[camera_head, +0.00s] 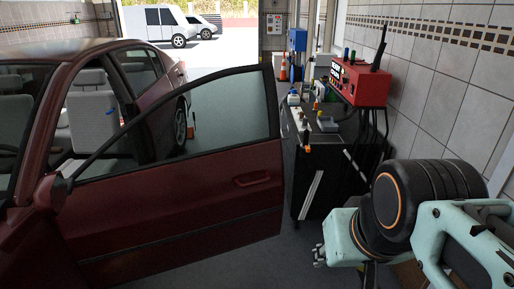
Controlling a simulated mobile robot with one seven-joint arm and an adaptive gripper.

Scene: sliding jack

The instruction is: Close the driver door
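The driver door (175,205) of the dark red car stands wide open, swung out towards the middle of the view. Its window frame is up, and its outer face with the handle (254,179) is turned towards me. The car body (62,60) is at the left, with pale seats visible through the door opening. My gripper (318,256) is at the lower right, right of the door's free edge and apart from it. Its fingers are small and partly hidden by my arm, so I cannot tell whether they are open.
A black workbench (325,180) with tools on top stands just right of the door's edge. A red machine (360,83) sits by the tiled wall (455,100) on the right. Some dark floor shows between the door and my arm. White vehicles are outside at the back.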

